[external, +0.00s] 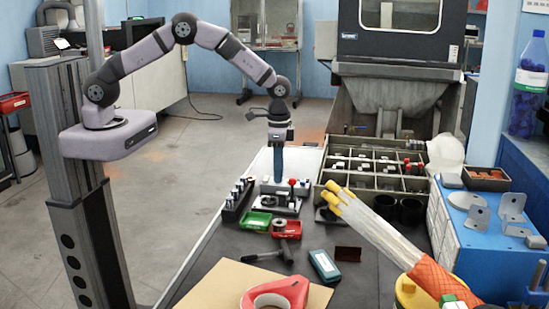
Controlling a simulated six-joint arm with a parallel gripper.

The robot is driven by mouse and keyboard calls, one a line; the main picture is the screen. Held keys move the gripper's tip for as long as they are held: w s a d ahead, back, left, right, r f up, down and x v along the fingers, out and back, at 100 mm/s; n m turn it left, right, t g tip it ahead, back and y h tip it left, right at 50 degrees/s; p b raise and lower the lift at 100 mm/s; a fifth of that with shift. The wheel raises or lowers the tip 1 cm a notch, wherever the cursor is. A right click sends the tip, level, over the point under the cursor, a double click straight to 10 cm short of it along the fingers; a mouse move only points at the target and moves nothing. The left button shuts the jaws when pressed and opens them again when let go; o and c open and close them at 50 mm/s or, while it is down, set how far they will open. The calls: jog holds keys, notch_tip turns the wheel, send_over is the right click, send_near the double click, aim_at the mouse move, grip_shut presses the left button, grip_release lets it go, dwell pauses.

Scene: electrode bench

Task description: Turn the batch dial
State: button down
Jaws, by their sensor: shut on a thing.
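My gripper (279,178) points straight down at the back of the dark bench, with long blue fingers under the wrist. Its tips reach down to a small grey fixture (290,207) carrying several small upright pieces. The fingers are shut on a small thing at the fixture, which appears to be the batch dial. The dial itself is hidden by the fingertips, so its marks and angle cannot be told. A red-topped piece (292,183) stands just right of the fingertips.
A dark rack of vials (237,202) stands left of the fixture. Green (254,223) and red (288,229) trays lie in front. A compartment crate (345,192) is close on the right. A wrapped bundle of yellow-tipped rods (385,235) crosses the right side.

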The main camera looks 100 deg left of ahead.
jog(key=shift+w+r, duration=0.1)
jog(key=c, duration=1.9)
grip_release()
jog(key=shift+c, duration=0.2)
notch_tip(320, 180, up, 6)
jog(key=shift+r+b, duration=0.25)
jog(key=shift+b, duration=0.65)
jog(key=shift+r, duration=0.45)
